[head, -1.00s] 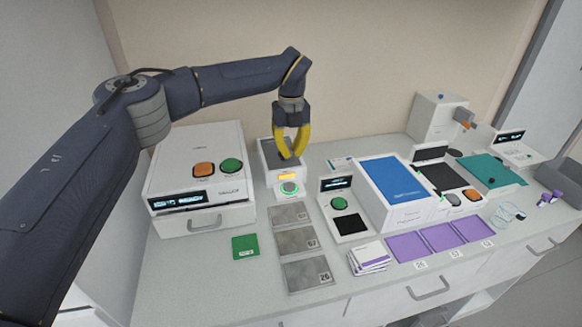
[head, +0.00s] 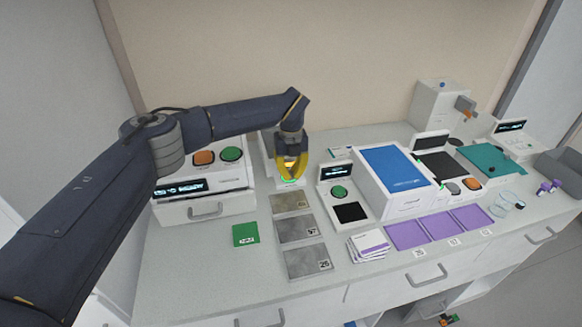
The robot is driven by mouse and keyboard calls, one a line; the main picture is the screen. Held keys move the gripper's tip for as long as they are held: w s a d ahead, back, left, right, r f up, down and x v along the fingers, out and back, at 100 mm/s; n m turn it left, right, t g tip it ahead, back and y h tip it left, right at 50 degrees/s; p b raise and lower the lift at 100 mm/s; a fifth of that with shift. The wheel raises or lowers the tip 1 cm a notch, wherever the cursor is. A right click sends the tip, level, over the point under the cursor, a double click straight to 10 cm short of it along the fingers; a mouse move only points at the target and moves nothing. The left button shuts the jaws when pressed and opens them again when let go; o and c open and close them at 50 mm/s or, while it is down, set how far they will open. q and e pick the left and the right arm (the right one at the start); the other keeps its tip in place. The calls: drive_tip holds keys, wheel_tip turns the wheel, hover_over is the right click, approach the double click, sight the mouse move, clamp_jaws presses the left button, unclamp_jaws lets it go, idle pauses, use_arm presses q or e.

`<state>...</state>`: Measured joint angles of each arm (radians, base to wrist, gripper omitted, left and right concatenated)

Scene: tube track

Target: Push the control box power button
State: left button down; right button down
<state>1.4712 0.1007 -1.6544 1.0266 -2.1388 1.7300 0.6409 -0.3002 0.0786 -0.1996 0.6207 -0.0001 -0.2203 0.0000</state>
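A small white box (head: 265,160) stands at the back, left of centre, with a round button (head: 291,182) in a lit green ring on its front. My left gripper (head: 291,178) has yellow fingers and is right over the front of this box. Its fingertips are at the button and partly cover it and the lit orange display. I cannot tell whether they touch the button, nor whether the fingertips meet. No object shows between them. My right gripper is not in view.
A larger white device (head: 206,208) with orange and green buttons stands on the left, partly behind my arm. Grey numbered tiles (head: 297,229) and a green tile (head: 246,235) lie in front. A button unit (head: 335,171) and a blue-topped box (head: 395,168) stand to the right.

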use_arm(q)
drive_tip(key=shift+f, duration=0.1)
idle(0.3)
drive_tip(key=shift+s+f, duration=0.1)
drive_tip(key=shift+f, duration=1)
wheel_tip(320, 180, up, 14)
drive_tip(key=shift+r, duration=0.25)
